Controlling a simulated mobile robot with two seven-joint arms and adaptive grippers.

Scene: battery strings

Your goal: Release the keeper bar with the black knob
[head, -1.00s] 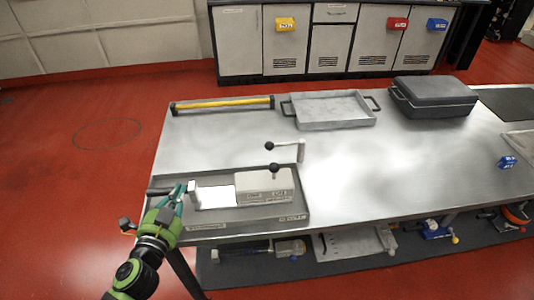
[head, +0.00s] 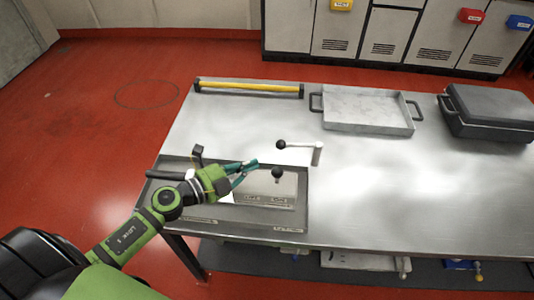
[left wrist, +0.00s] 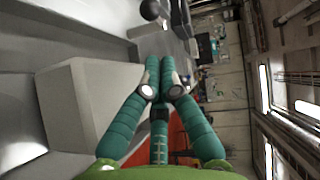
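Two black knobs show in the head view. One black knob (head: 281,144) is at the left end of a pale crank-like bar (head: 318,154) behind the tray. Another black knob (head: 277,173) is on the pale box (head: 284,187) in the dark tray (head: 302,219). I cannot tell which part is the keeper bar. My left gripper (head: 256,165) is over the tray, its teal fingers left of both knobs and apparently apart from them. In the left wrist view its fingertips (left wrist: 160,62) come together with nothing visible between. A dark ball (left wrist: 150,9) shows beyond them. My right gripper is out of view.
A yellow bar (head: 248,87) in black end pieces lies at the table's back left. A grey two-handled tray (head: 367,127) and a black case (head: 490,108) stand at the back. The table's middle and right front (head: 410,200) are clear.

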